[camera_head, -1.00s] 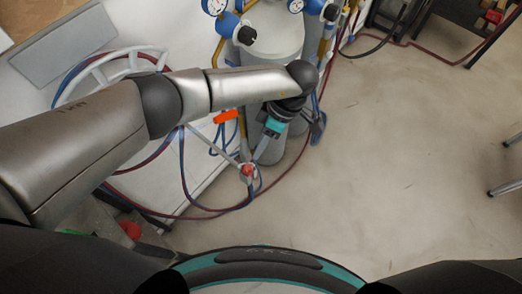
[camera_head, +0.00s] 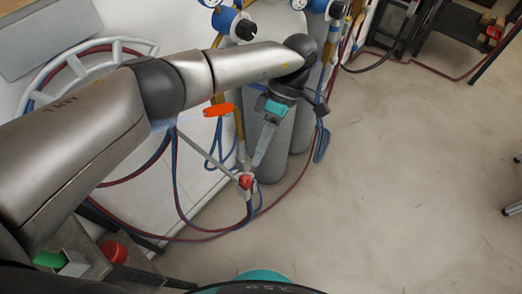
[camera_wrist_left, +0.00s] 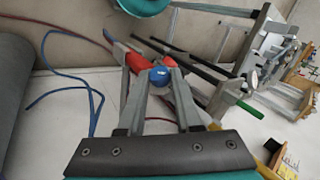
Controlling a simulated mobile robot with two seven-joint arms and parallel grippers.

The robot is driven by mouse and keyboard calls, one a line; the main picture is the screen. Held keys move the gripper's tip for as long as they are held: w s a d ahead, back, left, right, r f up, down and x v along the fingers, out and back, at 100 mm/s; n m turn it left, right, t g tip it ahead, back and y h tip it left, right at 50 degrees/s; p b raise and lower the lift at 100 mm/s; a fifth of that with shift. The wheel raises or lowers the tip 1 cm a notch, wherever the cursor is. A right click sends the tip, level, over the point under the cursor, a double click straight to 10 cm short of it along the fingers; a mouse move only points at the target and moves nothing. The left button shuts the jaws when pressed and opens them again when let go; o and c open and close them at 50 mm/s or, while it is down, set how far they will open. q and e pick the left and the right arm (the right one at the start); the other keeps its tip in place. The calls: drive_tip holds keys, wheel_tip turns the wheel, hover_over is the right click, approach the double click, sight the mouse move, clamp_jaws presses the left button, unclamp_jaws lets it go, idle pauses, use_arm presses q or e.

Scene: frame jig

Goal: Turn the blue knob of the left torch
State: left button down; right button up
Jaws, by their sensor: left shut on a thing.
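The torch is a thin grey tube (camera_head: 212,146) slanting down to a valve end with a red knob (camera_head: 245,181), where the hoses join. My left gripper (camera_head: 254,163) reaches down to this valve end from above. In the left wrist view, the round blue knob (camera_wrist_left: 158,76) sits between the fingertips of my left gripper (camera_wrist_left: 157,79), which is shut on it. A red-orange part (camera_wrist_left: 133,61) of the torch lies just left of the fingertips. In the head view the blue knob is hidden or too small to tell. My right gripper is out of view.
Grey gas cylinders (camera_head: 276,150) with blue regulators (camera_head: 228,20) stand behind the gripper. Red and blue hoses (camera_head: 178,192) loop around the torch. An orange handle (camera_head: 218,110) is close to my forearm. The floor (camera_head: 410,180) on the right is mostly clear.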

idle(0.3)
use_arm(q)
drive_tip(key=c, duration=0.6)
unclamp_jaws()
drive_tip(key=shift+r, duration=0.1)
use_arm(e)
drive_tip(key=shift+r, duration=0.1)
